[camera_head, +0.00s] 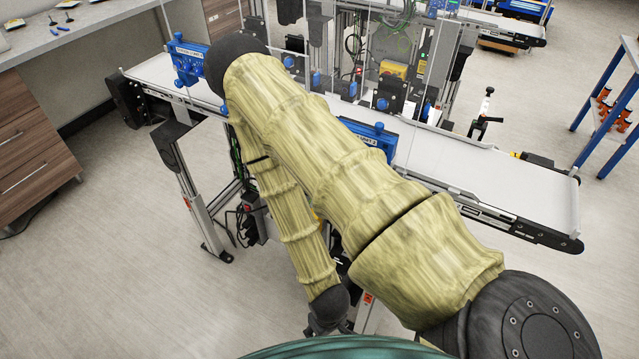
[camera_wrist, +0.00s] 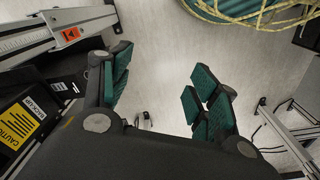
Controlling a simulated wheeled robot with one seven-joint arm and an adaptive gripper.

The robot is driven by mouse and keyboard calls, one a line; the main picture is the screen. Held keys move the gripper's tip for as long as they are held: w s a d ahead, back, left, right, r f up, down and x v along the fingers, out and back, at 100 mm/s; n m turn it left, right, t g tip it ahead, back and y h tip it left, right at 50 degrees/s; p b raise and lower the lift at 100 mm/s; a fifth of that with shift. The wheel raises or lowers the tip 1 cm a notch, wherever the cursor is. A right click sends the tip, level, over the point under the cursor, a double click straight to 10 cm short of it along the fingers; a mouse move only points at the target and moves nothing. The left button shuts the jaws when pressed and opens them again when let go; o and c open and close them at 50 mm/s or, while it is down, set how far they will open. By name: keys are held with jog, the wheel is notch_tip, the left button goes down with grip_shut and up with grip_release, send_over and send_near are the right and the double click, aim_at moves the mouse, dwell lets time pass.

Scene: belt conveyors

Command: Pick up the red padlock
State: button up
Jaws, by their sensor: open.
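I cannot make out a red padlock with certainty in either view. In the head view a small red item (camera_head: 247,208) shows on a dark box under the conveyor, left of my arm; it is too small to identify. Another small red spot (camera_head: 359,71) is on the equipment behind the belt. My gripper (camera_wrist: 160,92) is open in the wrist view, its green-padded fingers apart with only floor showing between them. In the head view my arm bends down in front of the conveyor and its dark lower end is partly visible; the fingers cannot be made out there.
A white belt conveyor (camera_head: 500,180) runs across behind my arm on metal legs (camera_head: 203,215). A wooden cabinet (camera_head: 35,135) stands left and a blue rack (camera_head: 600,105) right. In the wrist view, a black box with a yellow caution label (camera_wrist: 17,125) lies left of the fingers.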

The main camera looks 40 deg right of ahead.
jog(key=w+d+f+m+t+h+b, duration=0.3)
jog(key=w+f+h+b, duration=0.2)
jog(key=w+b, duration=0.5)
jog(key=w+d+f+m+t+h+b, duration=0.3)
jog(key=w+b, duration=0.8)
jog(key=b, duration=0.8)
jog(key=w+d+f+m+t+h+b, duration=0.3)
jog(key=w+f+h+b, duration=0.4)
jog(key=w+b, duration=0.4)
jog(key=d+f+m+b, duration=0.1)
jog(key=d+b, duration=0.1)
jog(key=b, duration=0.2)
jog(key=shift+t, duration=0.3)
jog(key=b+x, duration=0.3)
jog(key=x, duration=0.7)
jog(key=shift+w+d, duration=0.25)
jog(key=shift+w, duration=0.1)
jog(key=shift+r, duration=0.15)
jog(key=c, duration=1.1)
